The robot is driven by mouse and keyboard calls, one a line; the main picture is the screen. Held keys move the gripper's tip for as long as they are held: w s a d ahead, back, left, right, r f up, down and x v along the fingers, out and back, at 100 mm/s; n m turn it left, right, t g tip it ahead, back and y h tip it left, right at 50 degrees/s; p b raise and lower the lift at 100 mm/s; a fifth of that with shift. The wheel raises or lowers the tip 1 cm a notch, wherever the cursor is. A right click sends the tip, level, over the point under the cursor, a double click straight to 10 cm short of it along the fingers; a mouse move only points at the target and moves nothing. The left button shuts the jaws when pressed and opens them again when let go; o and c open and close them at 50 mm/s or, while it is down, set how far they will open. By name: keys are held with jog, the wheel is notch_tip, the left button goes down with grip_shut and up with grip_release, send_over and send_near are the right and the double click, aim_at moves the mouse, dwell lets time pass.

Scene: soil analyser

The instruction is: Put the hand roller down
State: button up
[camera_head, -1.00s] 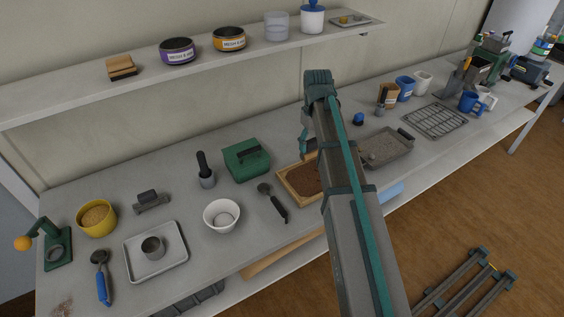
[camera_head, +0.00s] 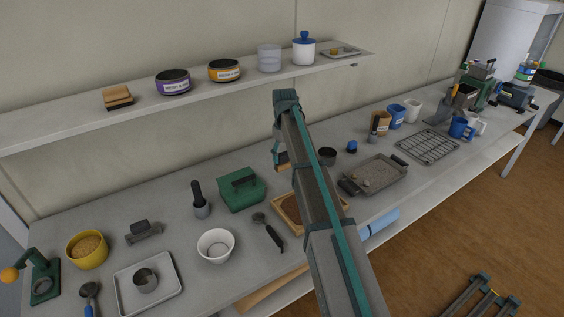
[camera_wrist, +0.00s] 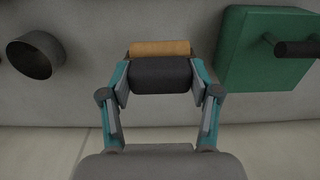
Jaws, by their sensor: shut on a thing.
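The hand roller (camera_wrist: 160,48) has a black cylindrical part and a tan, wood-coloured part beyond it in the wrist view. My gripper (camera_wrist: 160,78) is shut on the black part, with one finger at each end. In the head view my gripper (camera_head: 277,152) is partly hidden by my arm, and a tan bit of the roller (camera_head: 284,161) shows below it. The roller is over the grey bench (camera_head: 175,205), between the green box (camera_head: 242,190) and a dark cup (camera_head: 327,156). I cannot tell whether it touches the bench.
In the wrist view the green box (camera_wrist: 270,48) is close on the right and the dark cup (camera_wrist: 36,56) on the left. A soil tray (camera_head: 283,207) lies partly under my arm in the head view. A metal pan (camera_head: 377,176) stands right of it. The shelf (camera_head: 208,92) runs behind.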

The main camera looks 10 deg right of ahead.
jog(key=shift+w+f+p, duration=0.35)
jog(key=shift+w+f, duration=0.25)
jog(key=shift+f, duration=0.65)
jog(key=shift+w+f+p, duration=0.35)
jog(key=shift+w+f, duration=0.2)
jog(key=shift+f, duration=0.7)
jog(key=shift+w+f+p, duration=0.35)
jog(key=shift+w+f, duration=0.25)
jog(key=shift+f, duration=0.65)
jog(key=shift+f, duration=0.1)
jog(key=o, duration=1)
jog(key=shift+r+b, duration=1.25)
jog(key=shift+r, duration=2.65)
